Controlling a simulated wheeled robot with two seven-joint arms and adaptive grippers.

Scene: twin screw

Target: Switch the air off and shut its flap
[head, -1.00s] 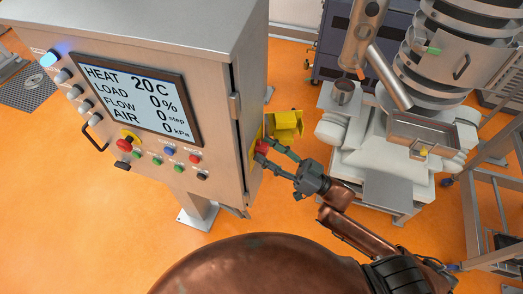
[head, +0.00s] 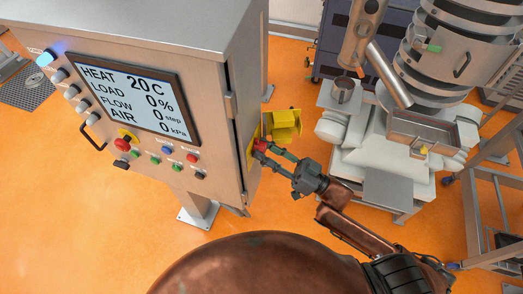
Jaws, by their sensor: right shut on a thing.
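The steel control cabinet (head: 205,80) stands at the left. Its screen (head: 122,95) reads AIR 0 kPa, with HEAT 20 C, LOAD 0% and FLOW 0. On the cabinet's right side is a yellow plate with a red switch handle (head: 262,145). A yellow flap (head: 286,125) stands out from that side, swung open to the right of the switch. My right gripper (head: 265,152) is at the red handle, its fingers shut on it. The fingers partly hide the handle and the plate. My left gripper is not in view.
A stainless machine with stacked round sections (head: 455,60) and a steel tray (head: 425,130) stands at the right. White sacks (head: 370,155) lie below it. A steel frame (head: 485,215) is at the far right. The orange floor (head: 110,230) is clear in front of the cabinet.

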